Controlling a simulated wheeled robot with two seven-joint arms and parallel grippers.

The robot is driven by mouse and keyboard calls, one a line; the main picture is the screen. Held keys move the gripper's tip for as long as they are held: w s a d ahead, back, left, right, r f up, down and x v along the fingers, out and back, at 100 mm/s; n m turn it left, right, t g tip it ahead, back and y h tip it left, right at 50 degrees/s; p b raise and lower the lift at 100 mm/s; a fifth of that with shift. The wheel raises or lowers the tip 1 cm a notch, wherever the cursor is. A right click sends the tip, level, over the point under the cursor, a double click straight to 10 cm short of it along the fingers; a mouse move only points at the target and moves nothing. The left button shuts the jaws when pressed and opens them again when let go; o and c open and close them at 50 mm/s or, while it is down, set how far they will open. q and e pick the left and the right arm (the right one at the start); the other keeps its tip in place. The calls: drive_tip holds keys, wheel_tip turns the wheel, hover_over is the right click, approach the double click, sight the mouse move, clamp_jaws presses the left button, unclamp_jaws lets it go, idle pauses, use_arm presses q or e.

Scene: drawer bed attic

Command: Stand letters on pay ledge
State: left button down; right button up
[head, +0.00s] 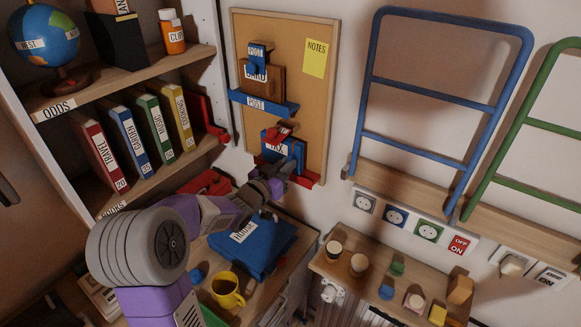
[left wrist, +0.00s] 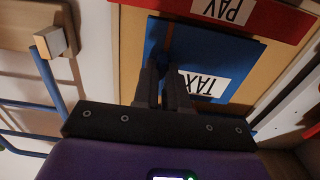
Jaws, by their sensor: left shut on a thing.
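My left gripper (head: 279,180) reaches up to the cork board and is shut on the blue TAX letter (head: 291,150). In the left wrist view its fingers (left wrist: 163,90) pinch the blue letter (left wrist: 212,50) beside its white TAX label. The letter is at the red PAY ledge (head: 305,178), which also shows at the top of the upside-down wrist view (left wrist: 262,16). I cannot tell whether the letter rests on the ledge. A small red piece (head: 279,132) shows at the letter's top. My right gripper is not in view.
The blue POST ledge (head: 279,105) above holds a blue letter (head: 257,52) and a brown CARD letter (head: 278,80). A shelf of books (head: 100,155) stands left. Below are a blue folder (head: 262,249) and a yellow mug (head: 227,288). A blue rail frame (head: 430,80) is right.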

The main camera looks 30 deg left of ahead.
use_arm(q)
drive_tip(key=w, duration=0.1)
drive_tip(key=w+f, duration=0.1)
drive_tip(key=shift+w+d, duration=0.15)
drive_tip(key=shift+w, duration=0.15)
drive_tip(key=shift+f+b, duration=0.35)
drive_tip(key=shift+s+r, duration=0.1)
drive_tip(key=shift+s, duration=0.05)
drive_tip(key=shift+f, duration=0.25)
drive_tip(key=c, duration=1.2)
unclamp_jaws()
drive_tip(key=shift+r, duration=0.1)
